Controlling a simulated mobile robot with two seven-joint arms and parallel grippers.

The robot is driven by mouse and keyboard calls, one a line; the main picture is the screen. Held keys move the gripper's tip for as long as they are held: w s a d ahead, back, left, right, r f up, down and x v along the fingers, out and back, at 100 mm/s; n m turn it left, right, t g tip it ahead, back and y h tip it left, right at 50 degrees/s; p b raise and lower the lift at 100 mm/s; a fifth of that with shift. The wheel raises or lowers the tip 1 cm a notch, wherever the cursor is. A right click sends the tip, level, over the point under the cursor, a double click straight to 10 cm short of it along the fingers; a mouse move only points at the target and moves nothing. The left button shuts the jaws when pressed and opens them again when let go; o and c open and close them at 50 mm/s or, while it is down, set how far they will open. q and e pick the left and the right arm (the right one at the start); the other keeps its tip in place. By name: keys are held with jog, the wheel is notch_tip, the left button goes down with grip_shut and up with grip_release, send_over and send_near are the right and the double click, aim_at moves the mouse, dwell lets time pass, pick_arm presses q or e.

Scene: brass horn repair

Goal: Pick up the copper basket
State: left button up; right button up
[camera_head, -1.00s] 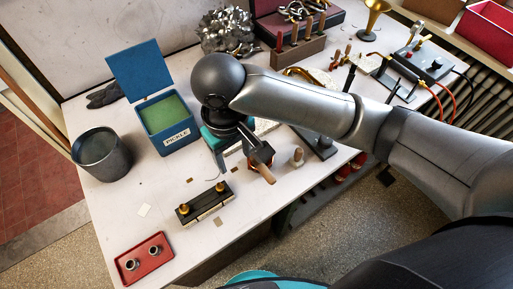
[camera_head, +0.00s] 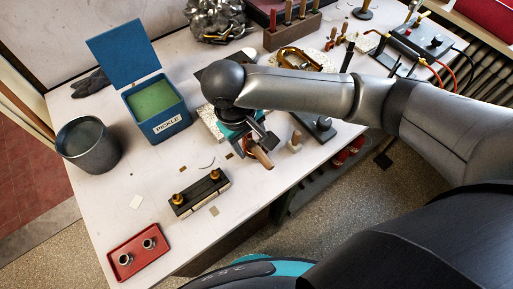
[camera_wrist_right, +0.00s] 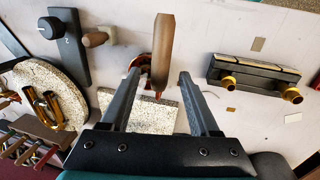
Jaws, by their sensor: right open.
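The copper basket (camera_wrist_right: 145,66) is mostly hidden; I see part of a copper-coloured round form with a brown wooden handle (camera_wrist_right: 163,45) in the right wrist view. The handle stretches away from me between and beyond the fingertips. In the head view the handle (camera_head: 262,157) sticks out below my right gripper (camera_head: 259,138), near the table's front edge. In the wrist view my right gripper (camera_wrist_right: 160,80) is open, one finger on each side of the handle, with gaps showing. I cannot tell its height above the basket. My left gripper is out of view.
A blue pickle box (camera_head: 171,128) with its lid up stands behind left, beside a grey pot (camera_head: 82,160). A black bar with brass knobs (camera_head: 200,193) and a red tray (camera_head: 117,244) lie front left. A speckled slab (camera_wrist_right: 150,117) lies under the fingers.

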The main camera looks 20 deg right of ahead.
jog(key=f, duration=0.2)
jog(key=d+f+b, duration=0.1)
jog(key=f, duration=0.2)
jog(key=shift+d, duration=0.1)
jog(key=shift+c, duration=0.4)
grip_shut()
jog(key=shift+r, duration=0.1)
